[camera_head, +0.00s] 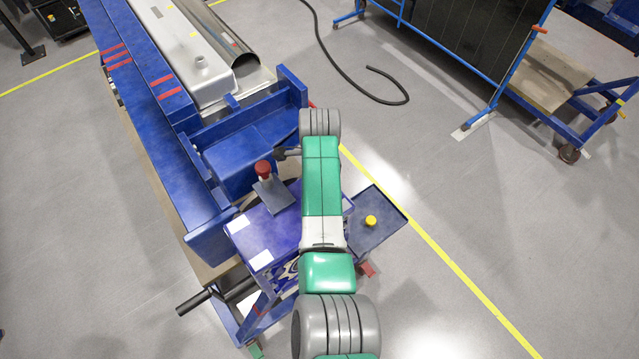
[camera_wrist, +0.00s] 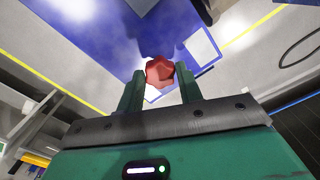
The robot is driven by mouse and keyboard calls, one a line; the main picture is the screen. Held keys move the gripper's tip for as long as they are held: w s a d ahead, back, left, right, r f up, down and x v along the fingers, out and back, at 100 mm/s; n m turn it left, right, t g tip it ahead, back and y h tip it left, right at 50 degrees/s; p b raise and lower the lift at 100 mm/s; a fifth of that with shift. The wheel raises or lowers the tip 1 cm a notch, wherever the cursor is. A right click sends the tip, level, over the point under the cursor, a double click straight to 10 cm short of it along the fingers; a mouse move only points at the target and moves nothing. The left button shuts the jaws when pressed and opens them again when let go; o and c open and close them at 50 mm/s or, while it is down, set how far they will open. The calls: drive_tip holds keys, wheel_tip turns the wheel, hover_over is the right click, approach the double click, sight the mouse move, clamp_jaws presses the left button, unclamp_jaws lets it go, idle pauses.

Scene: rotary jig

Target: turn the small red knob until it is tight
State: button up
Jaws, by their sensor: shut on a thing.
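In the wrist view a small red knob (camera_wrist: 160,71) with a lobed rim sits between the two fingertips of my gripper (camera_wrist: 160,84). The fingers are closed on its sides, one at the left and one at the right. What lies under the knob is hidden. In the head view a red round-topped knob (camera_head: 263,168) stands on a grey block; I cannot tell whether it is the same knob. My fingertips are hidden in the head view by my green and grey arm.
The blue jig frame (camera_head: 222,240) fills the left of the head view. A dark tray (camera_head: 385,205) with a yellow knob (camera_head: 370,221) lies right of my arm. A blue cart frame (camera_head: 500,85) stands at upper right. A black hose (camera_head: 345,68) lies on open floor.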

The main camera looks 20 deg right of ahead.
drive_tip(key=shift+m, duration=1.1)
drive_tip(key=o, duration=1)
wheel_tip(320, 180, up, 8)
drive_tip(key=shift+f+b, duration=0.1)
drive_tip(key=shift+b, duration=0.6)
